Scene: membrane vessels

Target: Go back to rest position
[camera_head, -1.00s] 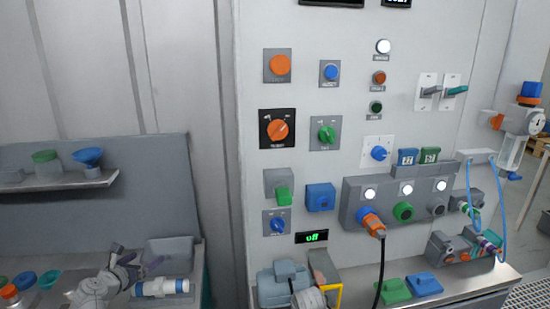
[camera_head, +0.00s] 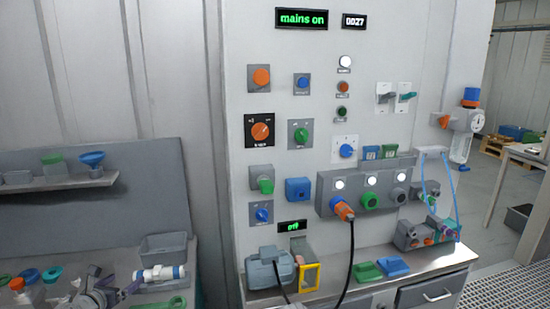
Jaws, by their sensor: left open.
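My left gripper (camera_head: 97,288) is low at the left, over the bench beside the panel. Its jaws are open and it looks empty, with part of it cut off by the bottom edge. A white and blue cylinder (camera_head: 158,273) lies on the bench just to its right, apart from the jaws as far as I can tell. My right gripper is not in view.
The control panel (camera_head: 377,70) stands centre right; its top display (camera_head: 301,18) reads "mains on". An orange plug (camera_head: 342,209) with a black cable sits in the socket strip. A grey bin (camera_head: 163,248) stands behind the cylinder. Open floor (camera_head: 500,292) shows at right.

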